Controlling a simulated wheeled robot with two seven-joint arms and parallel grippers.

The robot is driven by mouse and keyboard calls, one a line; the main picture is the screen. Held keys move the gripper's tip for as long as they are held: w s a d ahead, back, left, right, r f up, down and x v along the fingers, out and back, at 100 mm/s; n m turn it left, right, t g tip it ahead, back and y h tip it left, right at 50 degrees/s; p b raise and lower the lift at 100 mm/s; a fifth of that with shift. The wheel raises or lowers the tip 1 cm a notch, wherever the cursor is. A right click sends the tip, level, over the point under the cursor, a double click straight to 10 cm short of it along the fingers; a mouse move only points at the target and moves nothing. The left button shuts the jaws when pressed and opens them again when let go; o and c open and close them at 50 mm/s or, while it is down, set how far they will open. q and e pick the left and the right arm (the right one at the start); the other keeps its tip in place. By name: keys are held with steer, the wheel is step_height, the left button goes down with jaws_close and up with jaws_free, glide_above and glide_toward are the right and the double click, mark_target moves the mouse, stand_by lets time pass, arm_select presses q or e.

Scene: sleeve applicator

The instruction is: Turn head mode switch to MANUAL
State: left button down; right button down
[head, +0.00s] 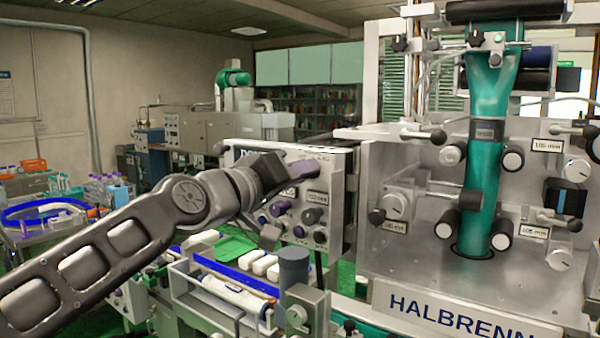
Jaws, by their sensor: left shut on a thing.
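The grey control panel (342,190) stands left of the big machine and carries several dark and purple-grey knobs (282,208) and small labels. My left gripper (300,170) is at the panel's upper middle, its fingers shut on a switch there. The fingers and wrist cover that switch, so its pointer and its markings cannot be read. The labels are too small to tell which one names the head mode switch or MANUAL. My right gripper is not in view.
The HALBRENN machine (385,297) with a green sleeve tube (487,130) and several protruding knobs fills the right. Below the panel runs a conveyor with a blue rail (235,274) and white packs (265,265). A tray table (45,235) stands at the left.

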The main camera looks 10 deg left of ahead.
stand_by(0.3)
arm_select(q)
steer(key=c, duration=1.2)
jaws_free()
steer(key=shift+s, duration=0.1)
steer(key=b+v, duration=0.2)
steer(key=v, duration=0.5)
steer(key=shift+s+a+b, duration=0.15)
steer(key=shift+s+b, duration=0.15)
